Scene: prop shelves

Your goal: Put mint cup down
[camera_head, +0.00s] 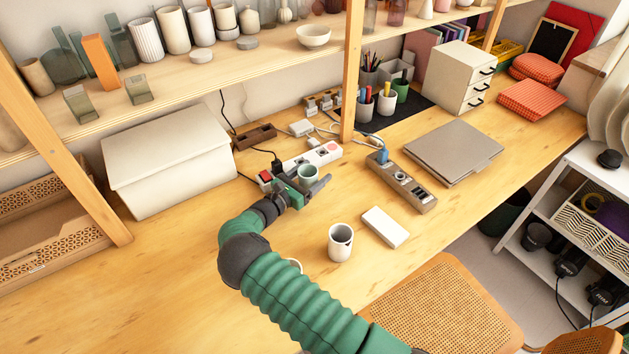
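My green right arm comes in from the bottom of the view. My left gripper is not in view.
A white mug (341,242) and a white box (385,227) stand in front of the gripper. A white power strip (322,155) lies behind it, a grey one (404,184) to its right. The desk (170,270) is clear at left.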

